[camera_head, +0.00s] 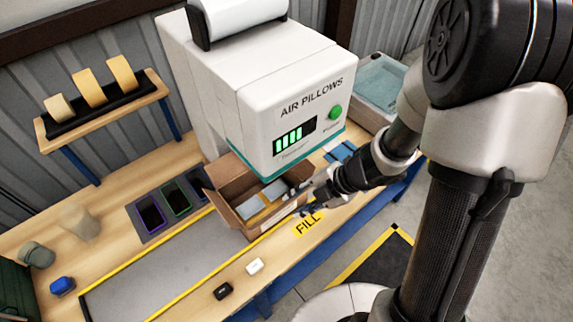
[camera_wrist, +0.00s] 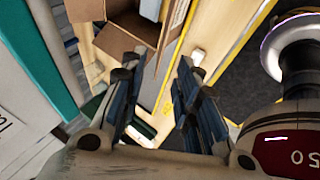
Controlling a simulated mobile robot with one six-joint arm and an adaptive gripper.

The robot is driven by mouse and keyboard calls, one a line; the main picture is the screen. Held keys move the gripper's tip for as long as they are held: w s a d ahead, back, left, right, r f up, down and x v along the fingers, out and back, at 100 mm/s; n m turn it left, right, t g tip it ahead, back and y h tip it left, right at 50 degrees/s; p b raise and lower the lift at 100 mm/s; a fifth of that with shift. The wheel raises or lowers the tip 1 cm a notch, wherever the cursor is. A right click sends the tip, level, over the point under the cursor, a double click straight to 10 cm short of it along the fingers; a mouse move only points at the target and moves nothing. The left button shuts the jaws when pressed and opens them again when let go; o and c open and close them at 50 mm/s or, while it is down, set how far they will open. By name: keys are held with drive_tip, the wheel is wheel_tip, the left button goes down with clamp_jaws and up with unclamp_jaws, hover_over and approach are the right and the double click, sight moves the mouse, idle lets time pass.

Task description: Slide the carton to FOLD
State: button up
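The open brown carton (camera_head: 230,185) stands at the FILL label (camera_head: 308,223), under the front of the air-pillow machine (camera_head: 268,95). Flat items in blue and tan show inside it. My gripper (camera_head: 310,196) is at the carton's right side, close to its wall. In the wrist view the gripper (camera_wrist: 160,105) has its two fingers apart with nothing between them, and the carton (camera_wrist: 122,42) shows beyond the left finger. I cannot tell whether that finger touches it. No FOLD label is readable in either view.
Left of the carton, a grey strip (camera_head: 150,282) edged in yellow runs along the bench. A black item (camera_head: 222,291) and a white item (camera_head: 255,266) lie near the front edge. Coloured bins (camera_head: 150,216) stand behind the strip. A tape rack (camera_head: 100,108) is at the back.

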sight(257, 222)
drive_tip(key=shift+s+a+f, duration=0.1)
drive_tip(key=shift+s+a, duration=0.05)
drive_tip(key=shift+s, duration=0.2)
drive_tip(key=b+x, duration=0.8)
drive_tip(key=x, duration=0.9)
drive_tip(key=shift+s+a+f, duration=0.1)
drive_tip(key=shift+s+a, duration=0.05)
drive_tip(key=shift+a, duration=0.15)
drive_tip(key=shift+c, duration=0.4)
clamp_jaws()
